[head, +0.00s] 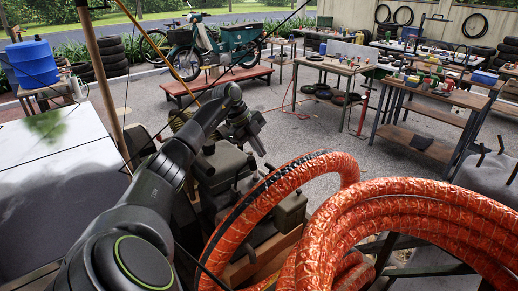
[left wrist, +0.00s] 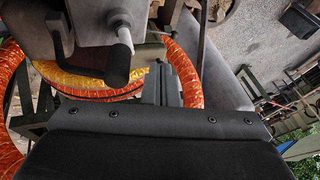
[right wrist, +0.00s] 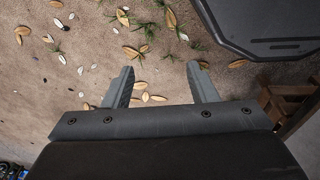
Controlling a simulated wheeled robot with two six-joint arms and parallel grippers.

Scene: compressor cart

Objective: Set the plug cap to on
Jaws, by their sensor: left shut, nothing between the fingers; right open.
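The compressor (head: 228,168) stands on the cart below my left arm in the head view. A black elbow-shaped part (left wrist: 119,62) on its grey metal housing (left wrist: 88,40) shows in the left wrist view; it may be the plug cap, but I cannot be sure. My left gripper (head: 258,149) is over the compressor's far side. In the left wrist view its fingers (left wrist: 163,72) are shut and empty, right of and apart from the black part in the picture. My right gripper (right wrist: 160,72) is open and empty above sandy ground with leaves.
Thick orange hose coils (head: 405,205) fill the right front of the cart. A thin upright pole (head: 100,75) stands at the left. Workbenches (head: 435,100) and a teal moped on a red stand (head: 215,75) are farther back. Paving between is mostly clear.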

